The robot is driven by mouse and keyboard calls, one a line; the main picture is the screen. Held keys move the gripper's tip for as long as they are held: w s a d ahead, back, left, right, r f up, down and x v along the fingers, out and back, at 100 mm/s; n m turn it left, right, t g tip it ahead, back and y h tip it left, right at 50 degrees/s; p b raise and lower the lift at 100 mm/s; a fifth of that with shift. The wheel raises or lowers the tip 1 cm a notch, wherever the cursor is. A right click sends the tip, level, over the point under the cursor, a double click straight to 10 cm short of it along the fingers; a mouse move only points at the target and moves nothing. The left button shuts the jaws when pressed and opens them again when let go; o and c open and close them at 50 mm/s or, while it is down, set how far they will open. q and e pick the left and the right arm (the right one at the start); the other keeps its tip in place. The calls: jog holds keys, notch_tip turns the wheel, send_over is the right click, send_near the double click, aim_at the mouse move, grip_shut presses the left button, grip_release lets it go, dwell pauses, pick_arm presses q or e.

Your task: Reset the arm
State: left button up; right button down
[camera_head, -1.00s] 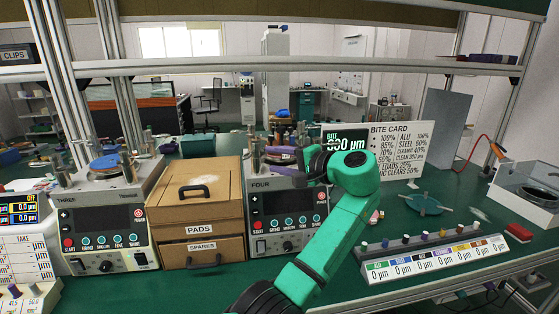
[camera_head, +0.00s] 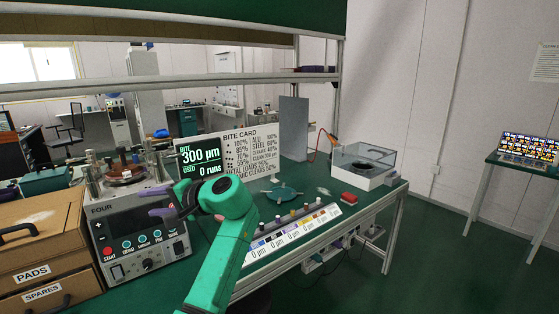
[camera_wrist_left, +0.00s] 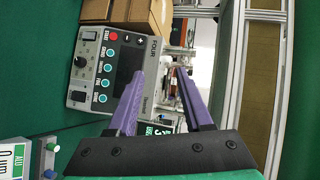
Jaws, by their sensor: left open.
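My left arm is green and comes up from the bottom of the head view. Its left gripper (camera_head: 160,205) has purple fingers and points left, in front of the screen area of the machine marked FOUR (camera_head: 150,268). In the left wrist view the two purple fingers of the gripper (camera_wrist_left: 160,73) stand apart with nothing between them. The control panel of machine FOUR (camera_wrist_left: 97,72) lies beyond the fingertips, with no clear contact. My right gripper is in neither view.
PADS and SPARES drawers (camera_head: 40,245) stand left of the machine. A display (camera_head: 200,157) reading 300 µm and a bite card (camera_head: 250,148) stand behind the arm. A labelled strip with knobs (camera_head: 293,233) and a clear-covered box (camera_head: 362,165) sit right. Floor is open farther right.

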pick_arm(q)
jog(key=s+a+f+h, duration=0.1)
jog(key=s+f+h, duration=0.35)
jog(key=f, duration=0.85)
jog(key=s+a+f+h, duration=0.25)
jog(key=s+f, duration=0.25)
jog(key=f, duration=0.9)
jog(key=s+d+f+h, duration=0.4)
jog(key=s, duration=0.5)
jog(key=s+d+f+h, duration=0.3)
jog(key=s+d, duration=0.1)
jog(key=s, duration=0.5)
notch_tip(320, 180, down, 22)
jog(key=s+g, duration=0.2)
jog(key=s+a+f+g, duration=0.1)
jog(key=s+a+f, duration=0.2)
jog(key=s+f, duration=1.2)
jog(key=shift+s+f, duration=0.2)
jog(key=shift+s, duration=0.95)
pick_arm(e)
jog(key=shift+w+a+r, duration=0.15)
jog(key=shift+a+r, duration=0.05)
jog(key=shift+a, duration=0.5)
